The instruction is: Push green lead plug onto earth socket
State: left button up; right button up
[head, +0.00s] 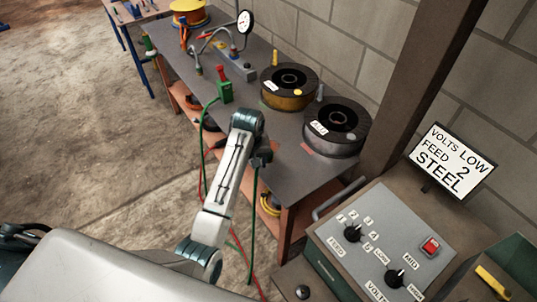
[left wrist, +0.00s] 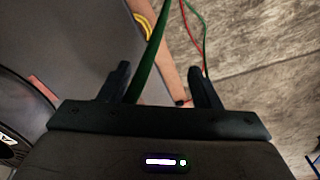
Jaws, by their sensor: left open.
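My left gripper (head: 262,157) is over the bench's front edge in the head view, and its jaws (left wrist: 160,84) are open in the left wrist view. A green lead (head: 252,205) hangs below the gripper in the head view. In the left wrist view the green lead (left wrist: 149,58) runs between the open fingers, close to the left one; I cannot tell whether they touch. I cannot make out its plug end. A green block with a red top (head: 225,91) stands on the bench, with a green lead beside it. I cannot tell which part is the earth socket. My right gripper is not in view.
The grey bench (head: 183,52) carries a copper-coloured spool (head: 272,98), a grey spool (head: 357,142) and a gauge (head: 244,20). A control panel (head: 350,262) and a sign (head: 453,160) stand at right. A red lead (head: 202,170) hangs at the bench front.

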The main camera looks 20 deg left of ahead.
pick_arm(q)
jog(key=shift+n+g, duration=0.4)
jog(key=shift+n, duration=0.1)
jog(key=w+d+r, duration=0.1)
jog(key=w+r, duration=0.1)
jog(key=w+d+r, duration=0.1)
jog(key=w+r, duration=0.1)
jog(key=w, duration=0.1)
jog(key=w+d+r, duration=0.1)
jog(key=w+r, duration=0.1)
jog(key=shift+w+r, duration=0.1)
jog(key=shift+w, duration=0.05)
jog(key=shift+w+d+r, duration=0.15)
jog(key=shift+w+r, duration=0.1)
jog(key=shift+r, duration=0.1)
jog(key=shift+f, duration=0.25)
notch_tip(320, 180, down, 5)
jog(key=shift+r+p, duration=0.15)
jog(key=shift+p, duration=0.5)
jog(key=shift+f, duration=0.25)
